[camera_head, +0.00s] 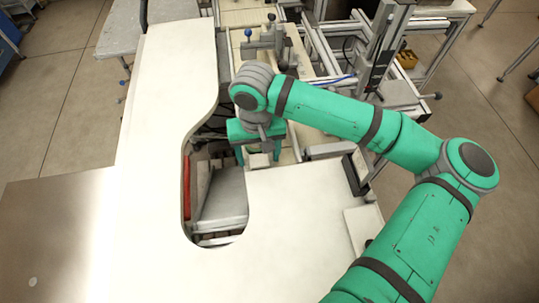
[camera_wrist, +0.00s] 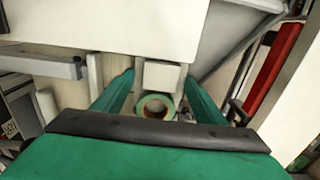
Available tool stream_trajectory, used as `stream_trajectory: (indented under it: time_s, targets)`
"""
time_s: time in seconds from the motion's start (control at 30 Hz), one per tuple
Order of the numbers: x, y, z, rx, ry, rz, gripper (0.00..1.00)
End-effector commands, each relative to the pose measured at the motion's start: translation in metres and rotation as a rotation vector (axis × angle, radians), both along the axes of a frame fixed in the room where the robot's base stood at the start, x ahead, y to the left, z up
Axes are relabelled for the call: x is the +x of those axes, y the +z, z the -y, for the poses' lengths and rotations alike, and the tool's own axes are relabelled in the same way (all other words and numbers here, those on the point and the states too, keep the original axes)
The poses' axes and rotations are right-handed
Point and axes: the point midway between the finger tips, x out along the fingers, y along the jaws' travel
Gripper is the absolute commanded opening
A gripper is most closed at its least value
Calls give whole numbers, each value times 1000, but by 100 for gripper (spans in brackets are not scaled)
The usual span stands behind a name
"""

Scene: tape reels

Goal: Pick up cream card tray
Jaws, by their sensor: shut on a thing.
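The cream card tray (camera_wrist: 162,74) is a small, pale block-like piece between my two green fingers in the wrist view. My gripper (camera_wrist: 159,82) is shut on it. In the head view the tray (camera_head: 259,160) shows as a small pale patch just below my gripper (camera_head: 257,148), which points down into the gap beside the white worktop. The tray's inside and underside are hidden, and I cannot tell how far it is from the surface beneath.
A tape reel (camera_wrist: 155,107) with an orange-brown core shows close to the tray. The white worktop (camera_head: 155,130) curves around the gap. A red part (camera_head: 187,185) lines the gap's left side. Metal frame rails (camera_head: 335,75) stand behind my gripper.

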Motion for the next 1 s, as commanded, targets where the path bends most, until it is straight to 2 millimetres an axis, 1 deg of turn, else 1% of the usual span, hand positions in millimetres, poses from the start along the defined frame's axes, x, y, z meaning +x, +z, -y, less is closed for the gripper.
stream_trajectory:
  time_s: [0.03, 0.3, 0.6, 0.8, 1.0]
  targets:
    - [-2, 4, -9, 1, 5, 1, 38]
    - [-10, 25, -49, 1, 5, 1, 38]
    - [-17, 44, -85, 1, 3, 1, 38]
    - [-19, 51, -97, 0, 0, 1, 38]
    - [-20, 53, -100, 0, 0, 0, 38]
